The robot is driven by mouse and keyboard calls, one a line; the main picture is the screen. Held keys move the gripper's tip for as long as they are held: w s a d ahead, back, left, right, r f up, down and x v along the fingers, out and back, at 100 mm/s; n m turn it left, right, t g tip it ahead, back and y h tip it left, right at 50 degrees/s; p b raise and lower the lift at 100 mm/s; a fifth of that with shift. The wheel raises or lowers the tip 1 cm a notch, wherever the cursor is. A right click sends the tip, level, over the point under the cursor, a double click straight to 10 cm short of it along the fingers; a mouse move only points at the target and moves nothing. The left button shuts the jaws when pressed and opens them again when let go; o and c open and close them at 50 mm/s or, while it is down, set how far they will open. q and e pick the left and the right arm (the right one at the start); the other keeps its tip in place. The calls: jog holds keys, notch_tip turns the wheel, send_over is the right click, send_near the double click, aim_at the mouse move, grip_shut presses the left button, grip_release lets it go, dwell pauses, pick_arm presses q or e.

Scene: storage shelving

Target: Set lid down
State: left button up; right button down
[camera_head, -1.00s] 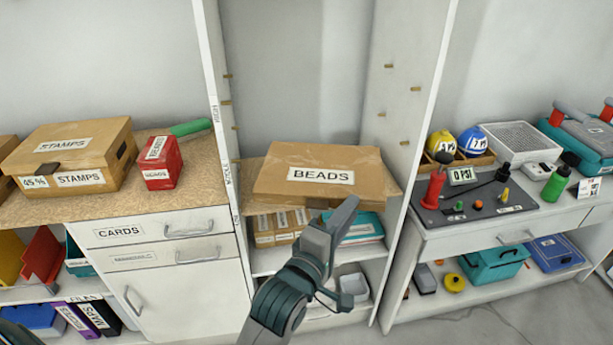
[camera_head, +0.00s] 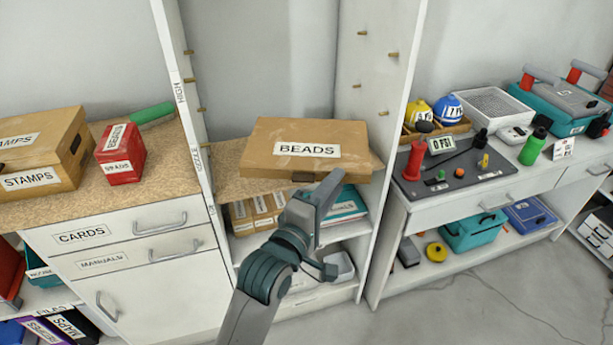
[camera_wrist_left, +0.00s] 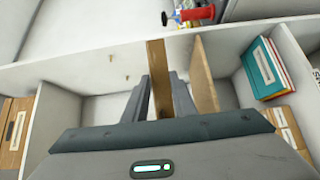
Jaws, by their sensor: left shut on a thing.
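The lid (camera_head: 262,150) is a flat brown board with a white BEADS label, in the middle of the head view. It lies roughly level over a brown shelf board (camera_head: 232,180) in the tall open white shelf unit. My left gripper (camera_head: 325,190) is shut on the lid's front edge. In the left wrist view the lid shows edge-on as a brown strip (camera_wrist_left: 157,65) between the fingers (camera_wrist_left: 158,105). There the shelf board (camera_wrist_left: 205,75) runs alongside it with a gap between. The fingertips are partly hidden in the head view. My right gripper is not in view.
White side panels with pegs (camera_head: 393,55) bound the bay left and right. A red box (camera_head: 120,165) and a stamps box (camera_head: 40,180) stand on the left counter. Cartons (camera_head: 252,215) and teal folders (camera_head: 345,208) sit on the lower shelf.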

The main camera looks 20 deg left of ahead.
pick_arm(q)
jog(key=w+a+f, duration=0.6)
jog(key=w, duration=0.2)
jog(key=shift+w, duration=0.25)
jog(key=shift+a+f, duration=0.1)
jog(key=shift+f, duration=0.15)
jog(key=shift+f+p, duration=0.4)
jog(key=shift+f, duration=1.5)
jog(key=o, duration=1.1)
jog(key=shift+s, duration=0.15)
jog(key=b+v, duration=0.1)
jog(key=v, duration=1)
jog(key=shift+s, duration=0.35)
jog(key=shift+f, duration=0.15)
